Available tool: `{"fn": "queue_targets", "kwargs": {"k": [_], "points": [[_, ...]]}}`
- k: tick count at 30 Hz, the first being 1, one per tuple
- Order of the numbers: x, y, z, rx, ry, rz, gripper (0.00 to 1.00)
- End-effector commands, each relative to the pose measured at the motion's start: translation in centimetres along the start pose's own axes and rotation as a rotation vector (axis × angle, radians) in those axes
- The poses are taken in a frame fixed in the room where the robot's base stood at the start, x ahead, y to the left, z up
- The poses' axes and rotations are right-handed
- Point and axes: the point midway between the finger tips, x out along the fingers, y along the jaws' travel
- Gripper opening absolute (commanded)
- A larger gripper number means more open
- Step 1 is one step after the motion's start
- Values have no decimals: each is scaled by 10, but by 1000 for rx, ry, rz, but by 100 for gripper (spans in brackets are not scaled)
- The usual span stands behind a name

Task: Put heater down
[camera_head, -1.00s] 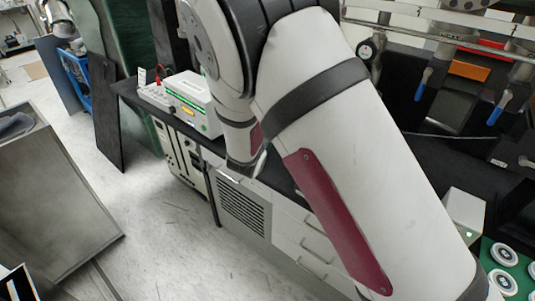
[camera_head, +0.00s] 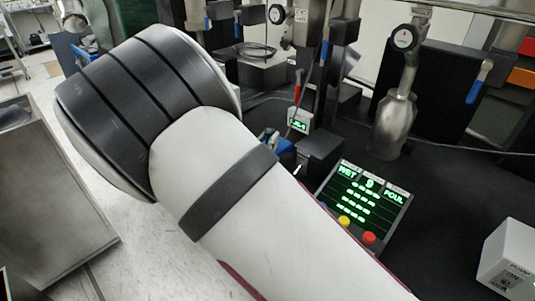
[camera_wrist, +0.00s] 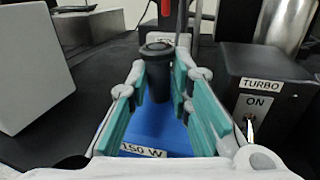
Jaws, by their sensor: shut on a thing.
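The heater shows in the wrist view as a blue block (camera_wrist: 155,131) with a "150 W" label and a black, capped post (camera_wrist: 157,72) rising from it. My gripper (camera_wrist: 162,84) has its two teal-padded fingers on either side of the black post and is shut on the heater. In the head view a small part of the blue heater (camera_head: 286,146) shows beyond my arm, beside the black box; my arm hides the rest. The heater is low over the dark bench top (camera_wrist: 98,74); I cannot tell whether its underside touches the bench.
The black TURBO box (camera_wrist: 265,90) stands close right of the heater; it also shows in the head view (camera_head: 321,148). A pale box (camera_wrist: 32,68) stands at left in the wrist view. A green-lit control panel (camera_head: 365,199) and a metal flask-shaped vessel (camera_head: 394,125) stand nearby.

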Motion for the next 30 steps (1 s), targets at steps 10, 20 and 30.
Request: {"fn": "queue_targets", "kwargs": {"k": [10, 20, 30], "points": [[0, -1, -37, -1, -2, 0, 0], [0, -1, -40, 1, -2, 0, 0], [0, -1, -40, 0, 0, 0, 40]]}}
